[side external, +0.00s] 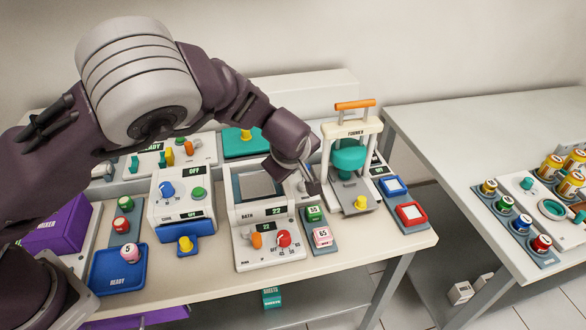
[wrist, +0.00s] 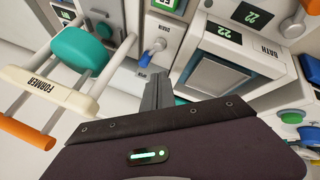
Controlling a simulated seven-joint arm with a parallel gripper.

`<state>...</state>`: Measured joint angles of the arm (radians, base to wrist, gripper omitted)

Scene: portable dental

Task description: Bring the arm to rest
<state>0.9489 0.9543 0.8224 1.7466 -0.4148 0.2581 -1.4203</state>
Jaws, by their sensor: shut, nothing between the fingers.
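My gripper (side external: 312,185) is shut and empty. In the side external view it hangs above the table between the bath unit and the former. In the wrist view the narrow closed fingers (wrist: 158,92) point toward the table devices. The former (side external: 352,160), a cream frame with an orange handle and a teal block, stands just right of my gripper. It also shows at the left of the wrist view (wrist: 50,85). The bath unit (side external: 262,218), with orange and red knobs, is to the left of my gripper. I cannot tell the exact gap to either.
A knob unit (side external: 182,200), a blue tray (side external: 118,272) and a purple box (side external: 58,228) stand to the left. Blue and red pads (side external: 410,214) lie at the right edge. A second table (side external: 470,130) holds several jars.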

